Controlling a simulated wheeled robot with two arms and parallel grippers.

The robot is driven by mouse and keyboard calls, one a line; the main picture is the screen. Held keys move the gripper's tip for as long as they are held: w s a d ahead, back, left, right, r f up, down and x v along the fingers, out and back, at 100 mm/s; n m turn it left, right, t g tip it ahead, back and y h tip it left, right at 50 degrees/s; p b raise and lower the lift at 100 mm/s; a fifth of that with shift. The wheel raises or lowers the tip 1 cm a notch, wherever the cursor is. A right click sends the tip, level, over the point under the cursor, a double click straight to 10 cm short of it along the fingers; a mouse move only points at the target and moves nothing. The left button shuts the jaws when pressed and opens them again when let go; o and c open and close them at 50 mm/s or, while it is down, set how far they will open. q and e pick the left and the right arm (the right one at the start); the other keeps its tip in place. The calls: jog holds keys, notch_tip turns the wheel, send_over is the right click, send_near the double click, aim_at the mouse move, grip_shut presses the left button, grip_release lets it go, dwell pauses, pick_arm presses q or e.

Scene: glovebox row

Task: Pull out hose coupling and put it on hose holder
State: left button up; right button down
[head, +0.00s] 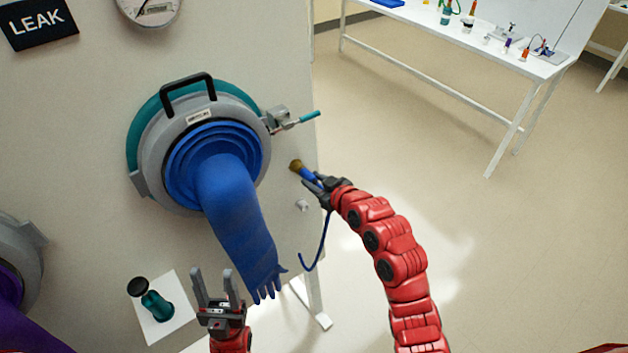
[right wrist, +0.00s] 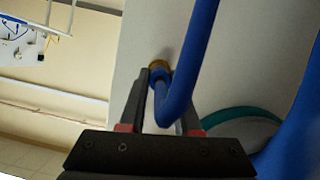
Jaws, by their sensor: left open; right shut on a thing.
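The blue hose coupling (head: 307,175) is at the brass fitting (head: 295,165) on the panel's right part. My right gripper (head: 318,184) is shut on the coupling; its blue hose (head: 323,240) hangs below in a curve. In the right wrist view the coupling (right wrist: 161,95) sits between the fingers, its end at the brass fitting (right wrist: 159,65); I cannot tell whether it is fully seated. A small pale peg (head: 302,205), perhaps the hose holder, sticks out below the fitting. My left gripper (head: 217,288) is open and empty, low in front of the panel.
A blue glove (head: 235,205) hangs from the round port (head: 150,170), left of my right gripper. A latch with a teal handle (head: 308,117) juts out above the fitting.

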jog(key=shift+s+d, duration=0.1)
dwell(0.5)
jog(key=shift+s+d+r, duration=0.1)
jog(key=shift+s+d, duration=0.05)
jog(key=shift+s+d, duration=0.15)
jog(key=shift+s, duration=0.1)
jog(key=shift+s+d, duration=0.1)
jog(key=shift+s, duration=0.05)
jog(key=shift+s+d+r+b, duration=0.1)
jog(key=shift+s+d+b, duration=0.35)
jog(key=shift+s, duration=0.15)
dwell(0.4)
jog(key=shift+s+d+r, duration=0.15)
jog(key=shift+s+d, duration=0.6)
jog(key=shift+s, duration=0.3)
jog(key=shift+s+d+r, duration=0.15)
jog(key=shift+s+d, duration=0.55)
jog(key=shift+s, duration=0.3)
